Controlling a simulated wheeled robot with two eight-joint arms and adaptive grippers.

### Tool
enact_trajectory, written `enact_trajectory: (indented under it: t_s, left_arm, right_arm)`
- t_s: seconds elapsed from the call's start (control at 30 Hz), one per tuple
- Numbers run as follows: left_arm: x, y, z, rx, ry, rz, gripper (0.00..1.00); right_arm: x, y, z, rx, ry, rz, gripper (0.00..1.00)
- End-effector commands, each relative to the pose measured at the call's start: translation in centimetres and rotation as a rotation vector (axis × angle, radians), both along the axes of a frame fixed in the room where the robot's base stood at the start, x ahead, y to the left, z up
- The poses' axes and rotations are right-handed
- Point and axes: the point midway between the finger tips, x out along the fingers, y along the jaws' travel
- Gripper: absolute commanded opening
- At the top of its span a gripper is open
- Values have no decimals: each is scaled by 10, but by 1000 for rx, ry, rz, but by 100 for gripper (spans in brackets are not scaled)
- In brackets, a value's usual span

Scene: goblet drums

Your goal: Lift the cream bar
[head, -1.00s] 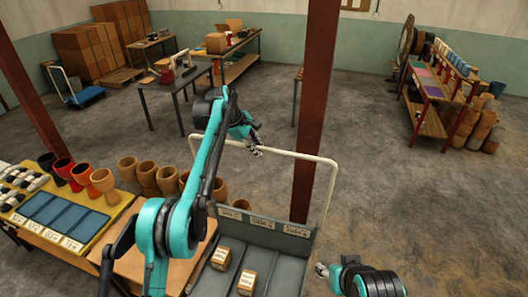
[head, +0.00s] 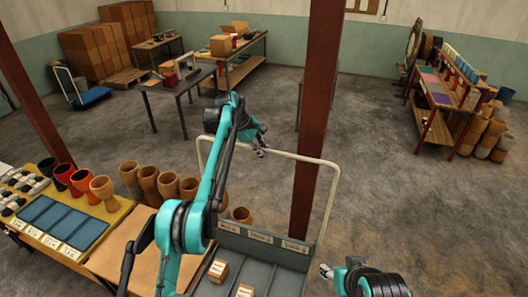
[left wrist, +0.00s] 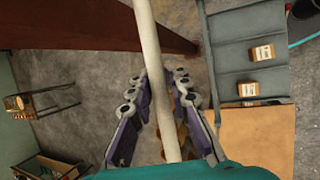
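The cream bar (head: 302,157) is the bent tube frame standing over a grey sloped rack. My left gripper (head: 262,150) is at its upper left part in the head view. In the left wrist view the bar (left wrist: 150,45) runs lengthwise down the picture, between the two fingers of my left gripper (left wrist: 160,85). The fingers stand apart on either side, with gaps to the bar near the tips. The bar's lower end there passes behind my gripper's body. My right gripper (head: 326,271) is low, near the rack's right side; its finger opening is too small to judge.
The grey rack (head: 285,256) holds small labelled boxes (head: 218,270). A dark red post (head: 316,110) stands close behind the bar. Several goblet drums (head: 148,180) and a yellow table (head: 95,228) are at left. Open concrete floor lies to the right.

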Motion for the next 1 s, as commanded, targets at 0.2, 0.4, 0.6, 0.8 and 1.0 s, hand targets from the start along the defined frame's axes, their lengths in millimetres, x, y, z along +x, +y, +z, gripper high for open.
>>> enact_trajectory:
  t_s: [0.2,0.4,0.6,0.8,1.0]
  left_arm:
    - [0,0,0,0,1,0,36]
    - [-1,2,3,1,1,0,36]
    - [-5,16,30,1,1,2,36]
    - [-10,29,55,1,0,0,36]
    - [-12,34,65,1,0,1,36]
  right_arm:
    - [0,0,0,0,0,0,48]
    - [0,0,0,0,0,0,48]
    - [0,0,0,0,0,0,48]
    - [0,0,0,0,0,0,48]
    - [0,0,0,0,0,0,48]
